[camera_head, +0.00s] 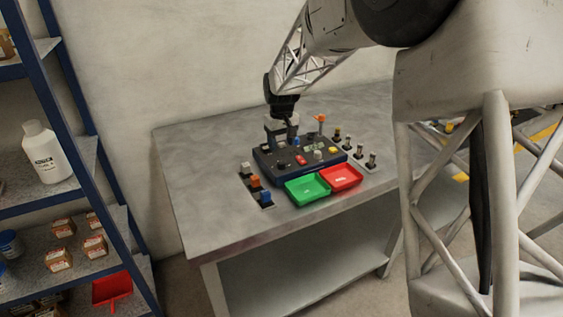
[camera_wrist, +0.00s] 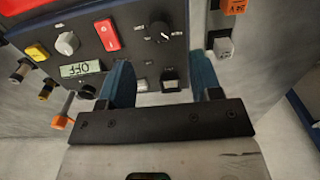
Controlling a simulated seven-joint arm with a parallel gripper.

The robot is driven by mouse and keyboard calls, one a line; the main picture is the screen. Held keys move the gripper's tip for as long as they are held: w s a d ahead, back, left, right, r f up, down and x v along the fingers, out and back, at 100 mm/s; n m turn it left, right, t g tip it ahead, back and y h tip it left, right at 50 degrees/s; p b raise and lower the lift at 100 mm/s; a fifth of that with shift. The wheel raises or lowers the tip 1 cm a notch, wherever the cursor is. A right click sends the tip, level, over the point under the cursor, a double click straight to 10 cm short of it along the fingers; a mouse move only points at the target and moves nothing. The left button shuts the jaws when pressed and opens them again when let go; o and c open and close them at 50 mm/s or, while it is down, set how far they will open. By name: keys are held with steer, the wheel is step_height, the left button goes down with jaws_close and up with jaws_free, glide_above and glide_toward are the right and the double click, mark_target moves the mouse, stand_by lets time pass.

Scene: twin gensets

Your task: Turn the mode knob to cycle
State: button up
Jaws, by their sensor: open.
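The dark control panel (camera_head: 268,158) lies on the table; it fills the upper part of the wrist view (camera_wrist: 132,50). A black round knob with a pale pointer and marks around it (camera_wrist: 160,32) is on it. A pale grey knob (camera_wrist: 67,42) and a smaller black knob (camera_wrist: 87,91) also show. Labels are too small to read, so I cannot tell which is the mode knob. A small display (camera_wrist: 80,68) reads OFF, upside down. My gripper (camera_wrist: 163,82) is open above the panel's back edge, with a small dark switch (camera_wrist: 170,80) showing between its blue fingers.
A red rocker (camera_wrist: 107,35) and a yellow button (camera_wrist: 37,51) are near the knobs. Green (camera_head: 307,189) and red (camera_head: 341,179) trays stand in front of the panel. Coloured blocks (camera_head: 255,183) stand left, several pegs right. The table's left side (camera_head: 205,180) is clear.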

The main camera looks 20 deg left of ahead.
mark_target(281, 162)
steer(key=shift+f, duration=0.1)
steer(key=shift+f, duration=3.8)
steer(key=c, duration=0.9)
